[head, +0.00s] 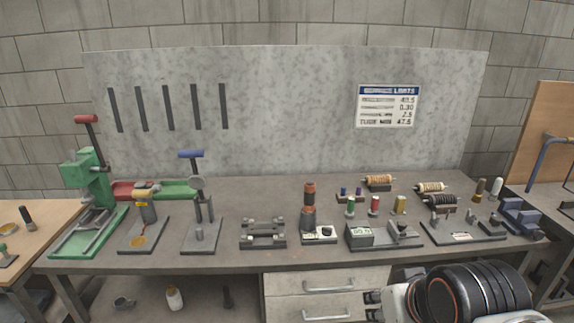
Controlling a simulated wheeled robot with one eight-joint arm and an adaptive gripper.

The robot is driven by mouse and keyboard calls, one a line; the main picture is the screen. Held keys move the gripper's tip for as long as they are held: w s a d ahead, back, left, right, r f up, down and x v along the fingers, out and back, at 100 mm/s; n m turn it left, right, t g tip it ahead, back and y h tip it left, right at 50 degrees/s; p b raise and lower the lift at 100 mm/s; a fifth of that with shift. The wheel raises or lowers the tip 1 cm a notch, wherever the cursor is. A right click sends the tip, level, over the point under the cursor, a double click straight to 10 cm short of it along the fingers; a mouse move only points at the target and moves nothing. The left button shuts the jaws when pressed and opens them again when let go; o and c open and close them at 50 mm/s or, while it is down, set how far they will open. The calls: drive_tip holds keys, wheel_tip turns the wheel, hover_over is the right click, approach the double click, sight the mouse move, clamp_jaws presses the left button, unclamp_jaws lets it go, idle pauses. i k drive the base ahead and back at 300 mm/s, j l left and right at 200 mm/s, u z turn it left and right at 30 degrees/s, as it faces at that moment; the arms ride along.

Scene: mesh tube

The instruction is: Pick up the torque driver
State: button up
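I cannot tell for certain which item is the torque driver. A red-and-dark upright cylinder (309,194) stands at the middle of the workbench, beside a small block with a pale label, and may be it. A small dark-handled tool (26,216) on the left side table is another possible match. My gripper (374,306) is low in the head view, in front of the drawers and below the bench top. Its two dark fingertips look apart with nothing between them. It touches none of the bench items.
The grey workbench (170,255) carries a green press (88,190), stands, gauges and several small spools. Drawers (325,285) are under its middle. A grey panel (290,110) with a limits sign (388,106) stands behind. A strip along the front edge is clear.

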sight(310, 187)
drive_tip(key=i+u, duration=0.25)
drive_tip(key=i, duration=0.4)
drive_tip(key=i+u, duration=0.3)
drive_tip(key=i, duration=0.3)
drive_tip(key=j, duration=0.1)
drive_tip(key=l, duration=0.1)
